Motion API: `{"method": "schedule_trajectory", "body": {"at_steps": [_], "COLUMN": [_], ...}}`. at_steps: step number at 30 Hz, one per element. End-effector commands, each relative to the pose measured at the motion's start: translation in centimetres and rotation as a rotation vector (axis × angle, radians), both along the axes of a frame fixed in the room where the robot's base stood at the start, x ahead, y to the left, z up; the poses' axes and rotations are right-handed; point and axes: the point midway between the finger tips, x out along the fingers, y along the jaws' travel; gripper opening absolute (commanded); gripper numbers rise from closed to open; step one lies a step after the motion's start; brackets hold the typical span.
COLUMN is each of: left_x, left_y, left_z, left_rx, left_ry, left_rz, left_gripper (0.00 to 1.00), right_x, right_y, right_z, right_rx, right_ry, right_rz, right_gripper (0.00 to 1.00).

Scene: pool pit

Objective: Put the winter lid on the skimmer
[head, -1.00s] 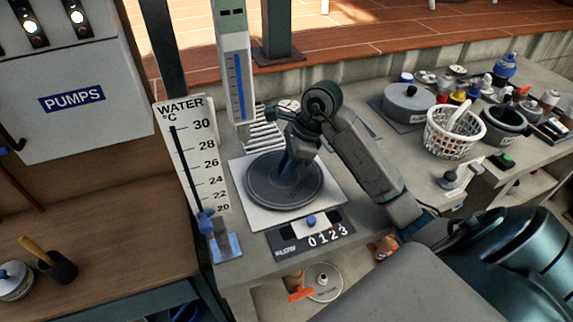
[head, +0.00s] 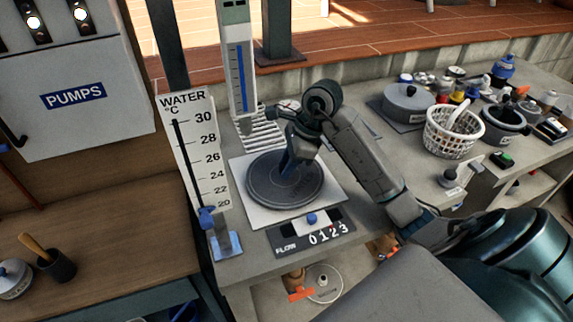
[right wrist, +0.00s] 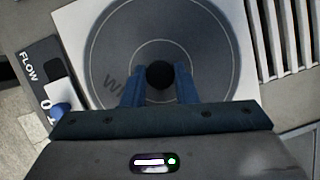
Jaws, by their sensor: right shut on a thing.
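The winter lid (head: 262,202) is a dark grey round disc with a centre knob. It lies over the white square surround of the skimmer (head: 322,172) and looks flat. In the right wrist view the lid (right wrist: 205,45) shows rings, part of a "W" marking and the black knob (right wrist: 160,73). My right gripper (head: 288,174) stands over the lid, its blue fingers closed on both sides of the knob. The skimmer's opening is hidden under the lid, and I cannot tell if the lid is fully seated. My left gripper is not in view.
A flow panel (head: 312,232) lies in front of the surround, and a slatted grille (head: 262,133) behind it. A water temperature board (head: 198,150) stands at left. A grey lidded pot (head: 408,102), a white basket (head: 452,133) and small bottles crowd the right.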

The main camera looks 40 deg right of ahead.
Motion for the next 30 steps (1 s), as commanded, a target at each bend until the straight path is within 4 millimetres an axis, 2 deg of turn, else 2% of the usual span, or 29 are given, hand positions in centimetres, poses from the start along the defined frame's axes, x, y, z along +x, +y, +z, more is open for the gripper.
{"method": "schedule_trajectory", "body": {"at_steps": [1,26,27,30], "left_x": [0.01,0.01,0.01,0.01], "left_y": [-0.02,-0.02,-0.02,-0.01], "left_z": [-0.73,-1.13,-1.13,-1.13], "left_rx": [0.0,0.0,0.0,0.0], "left_ry": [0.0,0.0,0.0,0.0], "left_rz": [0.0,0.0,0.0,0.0], "left_gripper": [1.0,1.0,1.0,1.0], "right_x": [-0.15,-0.07,-0.07,-0.07], "right_y": [0.69,0.64,0.65,0.64], "right_z": [-1.39,-1.69,-1.7,-1.69], "right_rx": [0.019,0.019,0.019,0.019], "right_ry": [0.013,0.014,0.014,0.014], "right_rz": [0.004,0.004,0.004,0.004], "right_gripper": [0.0,0.0,0.34,0.52]}}
